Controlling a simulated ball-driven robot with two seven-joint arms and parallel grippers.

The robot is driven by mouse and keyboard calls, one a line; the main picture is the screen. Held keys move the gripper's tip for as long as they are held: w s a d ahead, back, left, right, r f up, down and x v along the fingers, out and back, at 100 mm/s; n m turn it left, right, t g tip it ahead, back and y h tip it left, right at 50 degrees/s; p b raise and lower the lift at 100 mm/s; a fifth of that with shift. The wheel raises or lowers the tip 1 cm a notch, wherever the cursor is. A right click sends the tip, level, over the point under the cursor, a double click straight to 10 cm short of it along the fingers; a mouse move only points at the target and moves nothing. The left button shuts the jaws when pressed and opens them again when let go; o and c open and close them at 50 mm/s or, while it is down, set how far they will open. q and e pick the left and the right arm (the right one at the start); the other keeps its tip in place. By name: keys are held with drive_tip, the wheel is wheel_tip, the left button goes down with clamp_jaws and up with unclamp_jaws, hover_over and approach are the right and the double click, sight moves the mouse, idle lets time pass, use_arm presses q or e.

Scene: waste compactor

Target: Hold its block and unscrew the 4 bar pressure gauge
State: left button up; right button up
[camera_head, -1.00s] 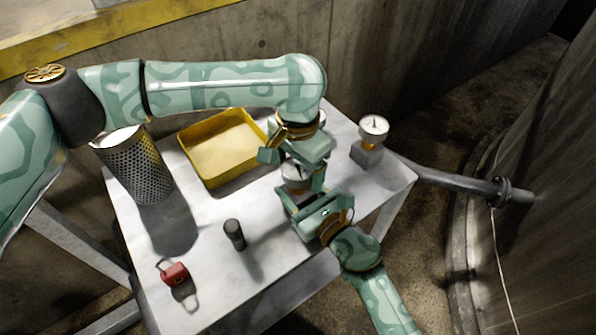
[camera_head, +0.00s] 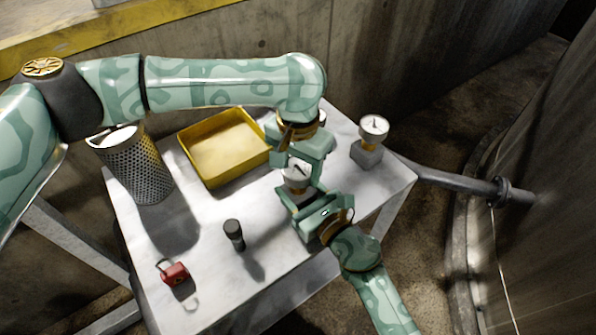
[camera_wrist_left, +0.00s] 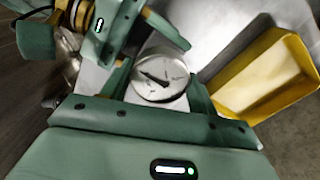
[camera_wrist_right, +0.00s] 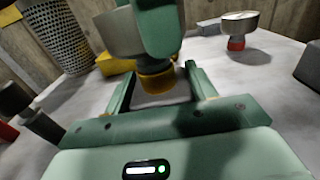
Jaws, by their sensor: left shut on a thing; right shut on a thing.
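The held pressure gauge (camera_head: 297,170) has a round white dial with a dark needle, also in the left wrist view (camera_wrist_left: 158,78); I cannot read its range. My left gripper (camera_head: 299,165) is shut on the gauge from above. Below the dial, a brass-coloured collar (camera_wrist_right: 156,80) shows in the right wrist view. My right gripper (camera_head: 308,208) is shut low on the gauge's grey block (camera_wrist_right: 163,98), which is mostly hidden between its fingers. A second gauge (camera_head: 374,128) stands upright on its own grey block (camera_head: 366,153) at the table's right.
A yellow tray (camera_head: 185,150) lies behind and left, near a perforated metal basket (camera_head: 143,172). A dark cylinder (camera_head: 234,232) and red padlock (camera_head: 174,272) sit front left. A red-collared gauge (camera_wrist_right: 238,35) stands further back.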

use_arm(q)
drive_tip(key=shift+n, duration=0.5)
drive_tip(key=n, duration=0.2)
drive_tip(key=shift+n, duration=0.3)
drive_tip(key=n, duration=0.2)
drive_tip(key=shift+n, duration=0.3)
drive_tip(key=shift+n, duration=1)
drive_tip(key=n, duration=0.3)
